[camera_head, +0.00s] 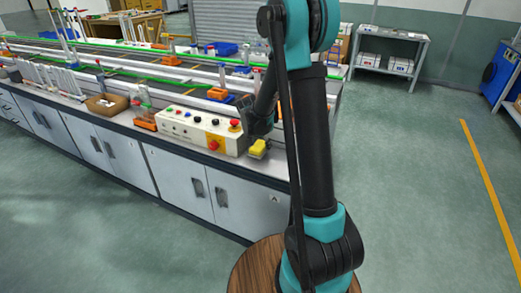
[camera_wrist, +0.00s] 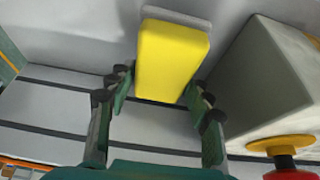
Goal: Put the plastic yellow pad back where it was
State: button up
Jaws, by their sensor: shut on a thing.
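The yellow pad (camera_head: 258,148) is a small bright block at the right end of the control box, near the counter's front edge. In the wrist view the yellow pad (camera_wrist: 172,58) sits upright between the fingers, with a pale grey edge along its far end. My gripper (camera_head: 257,137) is shut on it, one finger on each side; the gripper also shows in the wrist view (camera_wrist: 160,92). I cannot tell whether the pad touches the counter. My arm hides part of the counter to the right.
The control box (camera_head: 185,125) with coloured buttons stands close left of the pad in the head view; its side (camera_wrist: 262,80) is close on the right in the wrist view, with a red button (camera_wrist: 290,174). Orange holders (camera_head: 146,118) and a brown block (camera_head: 106,105) stand further left.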

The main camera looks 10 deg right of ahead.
aim_at(256, 149)
jog(key=shift+f, duration=1.2)
jog(key=shift+f, duration=0.15)
jog(key=o, duration=1.5)
jog(key=v, duration=1.2)
jog(key=shift+w, duration=0.1)
jog(key=shift+s+d, duration=0.15)
jog(key=shift+s, duration=0.1)
jog(key=s+d+f+n+y, duration=0.1)
jog(key=s+d+n, duration=0.1)
jog(key=s, duration=0.6)
jog(key=s+d+f+n+y, duration=0.1)
jog(key=s+f+n, duration=0.1)
jog(key=s, duration=0.7)
jog(key=s+d+f+n, duration=0.2)
jog(key=s+n, duration=0.1)
jog(key=s, duration=0.6)
jog(key=shift+s+d+y, duration=0.25)
jog(key=shift+d+y, duration=0.05)
jog(key=shift+y, duration=0.1)
